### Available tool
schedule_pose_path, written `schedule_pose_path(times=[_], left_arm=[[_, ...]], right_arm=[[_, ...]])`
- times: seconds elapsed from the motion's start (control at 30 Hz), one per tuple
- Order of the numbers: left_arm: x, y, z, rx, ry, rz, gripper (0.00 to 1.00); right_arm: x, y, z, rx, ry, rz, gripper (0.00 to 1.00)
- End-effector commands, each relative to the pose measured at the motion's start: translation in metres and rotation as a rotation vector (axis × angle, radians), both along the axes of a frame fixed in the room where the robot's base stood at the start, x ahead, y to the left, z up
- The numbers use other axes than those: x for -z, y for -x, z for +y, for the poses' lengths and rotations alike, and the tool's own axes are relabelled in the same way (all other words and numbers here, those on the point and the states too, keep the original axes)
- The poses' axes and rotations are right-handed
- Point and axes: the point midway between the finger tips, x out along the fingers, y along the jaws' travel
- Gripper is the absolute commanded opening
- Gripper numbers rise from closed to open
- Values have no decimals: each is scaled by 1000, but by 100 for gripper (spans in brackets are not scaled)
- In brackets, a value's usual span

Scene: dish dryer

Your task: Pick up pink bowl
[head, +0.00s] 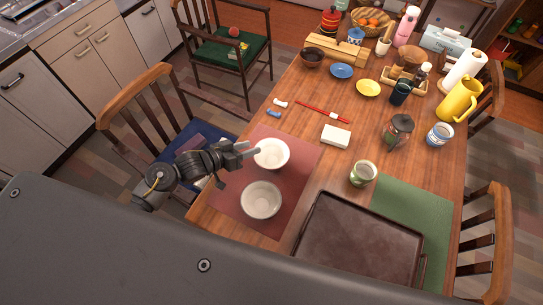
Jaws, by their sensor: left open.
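Two pale bowls stand upright on the dark red placemat (225,203). The far bowl (271,153) looks white. The near bowl (261,200) looks off-white and empty. Neither looks clearly pink at this size. My left gripper (249,149) reaches in from the left over the placemat, with its open fingers at the left rim of the far bowl. I cannot tell whether the fingers touch that rim or are above it. My right gripper is not in view.
A dark tray (358,243) lies right of the bowls, partly on a green placemat (425,215). A wooden chair (130,100) stands at the table's left edge.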

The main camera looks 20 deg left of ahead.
Motion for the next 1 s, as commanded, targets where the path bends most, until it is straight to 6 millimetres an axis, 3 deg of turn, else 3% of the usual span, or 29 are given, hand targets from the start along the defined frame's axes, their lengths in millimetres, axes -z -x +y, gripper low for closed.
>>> schedule_pose_path(times=[0.17, 0.5, 0.77, 1.0], left_arm=[[2, -3, -3, -1, 0, 1, 40], [22, -33, -29, -2, 0, 1, 40], [23, -35, -30, -3, -1, 0, 40], [23, -35, -30, -2, -2, 1, 13]], right_arm=[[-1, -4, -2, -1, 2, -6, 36], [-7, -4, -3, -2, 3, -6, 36], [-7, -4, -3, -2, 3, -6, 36], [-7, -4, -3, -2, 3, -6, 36]])
